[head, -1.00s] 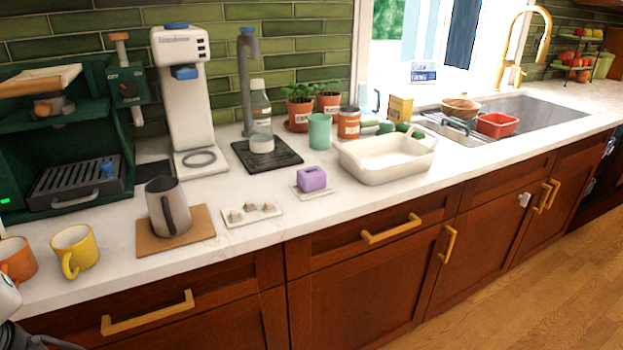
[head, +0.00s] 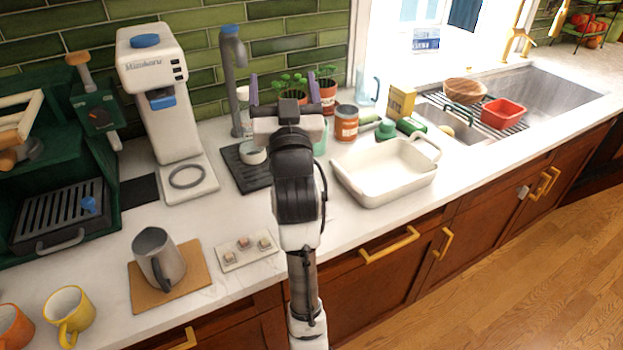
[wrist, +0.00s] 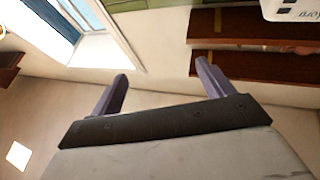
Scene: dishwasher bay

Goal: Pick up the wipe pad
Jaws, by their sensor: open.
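No wipe pad shows for certain now. A purple block on a small white dish, perhaps the wipe pad, stood left of the white baking dish in the earlier head view; my arm now covers that spot. My gripper (head: 284,86) is raised in front of the counter, fingers pointing up and away towards the tiled wall. In the wrist view my gripper (wrist: 162,72) is open, with nothing between its two purple fingers.
The white baking dish (head: 347,184) is right of my arm. The small tray of cubes (head: 228,262) and metal pitcher (head: 157,257) are left. Potted plants and a can (head: 346,126) stand behind. The wrist view shows wall, window and wooden shelves (wrist: 250,62).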

